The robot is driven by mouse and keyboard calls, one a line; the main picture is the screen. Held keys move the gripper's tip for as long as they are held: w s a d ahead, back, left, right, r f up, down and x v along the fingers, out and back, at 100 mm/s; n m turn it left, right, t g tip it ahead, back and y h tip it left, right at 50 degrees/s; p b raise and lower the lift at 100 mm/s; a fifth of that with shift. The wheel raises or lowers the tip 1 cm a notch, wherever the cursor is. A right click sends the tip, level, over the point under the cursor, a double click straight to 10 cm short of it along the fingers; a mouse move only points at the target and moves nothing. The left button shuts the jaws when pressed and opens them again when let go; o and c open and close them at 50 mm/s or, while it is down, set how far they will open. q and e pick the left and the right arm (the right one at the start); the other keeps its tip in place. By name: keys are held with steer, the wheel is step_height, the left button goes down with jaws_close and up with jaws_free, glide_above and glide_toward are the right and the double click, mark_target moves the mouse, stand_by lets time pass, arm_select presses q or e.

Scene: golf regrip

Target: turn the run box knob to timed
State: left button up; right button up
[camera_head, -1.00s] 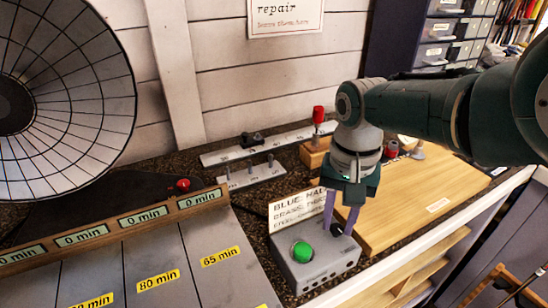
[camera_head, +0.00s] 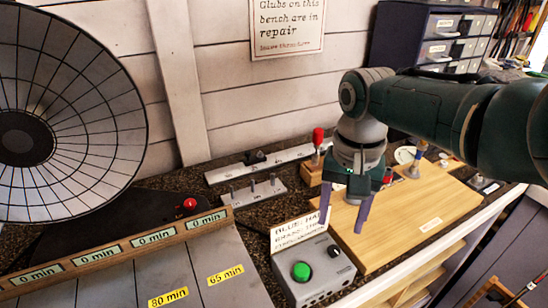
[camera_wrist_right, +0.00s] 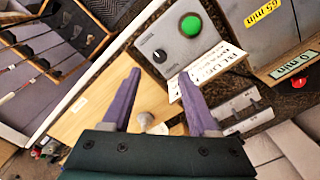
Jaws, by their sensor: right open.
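The grey run box (camera_head: 318,268) sits on the dark speckled bench, with a round green button (camera_head: 301,271) and a small black knob (camera_head: 334,251) on its top. In the right wrist view the knob (camera_wrist_right: 160,56) shows just beyond my fingertips, beside the green button (camera_wrist_right: 190,26). Its markings are too small to read, so I cannot tell its setting. My right gripper (camera_head: 342,226) is open and empty, its purple fingers apart, above and behind the knob and clear of it. My left gripper is out of view.
A white lettered card (camera_head: 298,231) stands behind the box. A wooden board (camera_head: 400,222) lies to its right, under my right gripper. A panel with minute labels (camera_head: 172,273) and a red button (camera_head: 190,203) are at left.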

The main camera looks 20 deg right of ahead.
steer(key=shift+r+p, duration=0.3)
steer(key=shift+r, duration=1)
